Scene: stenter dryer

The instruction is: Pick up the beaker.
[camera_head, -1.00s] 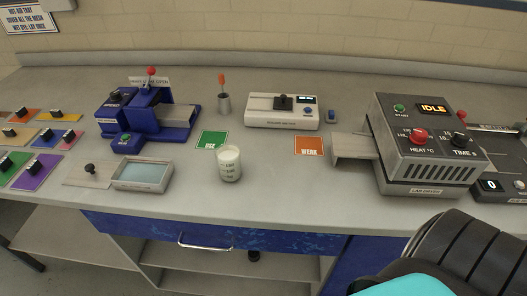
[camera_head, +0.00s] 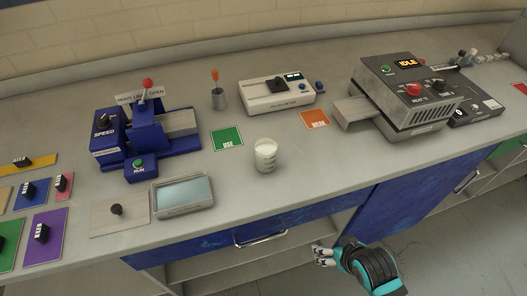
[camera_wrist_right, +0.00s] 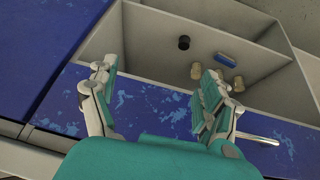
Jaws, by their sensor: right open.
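The beaker (camera_head: 265,155) is clear with graduation marks and holds a white content. It stands upright on the grey bench top (camera_head: 330,165), near its front edge, right of the shallow tray and in front of the green card. My right gripper (camera_head: 318,254) is in front of the bench, below the top and to the right of the beaker, apart from it. The beaker is not in that view. My left gripper is not in view.
A blue machine (camera_head: 150,135), a white meter (camera_head: 277,95) and a grey dryer (camera_head: 405,95) stand behind. A drawer handle (camera_head: 260,238) sticks out below the bench edge.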

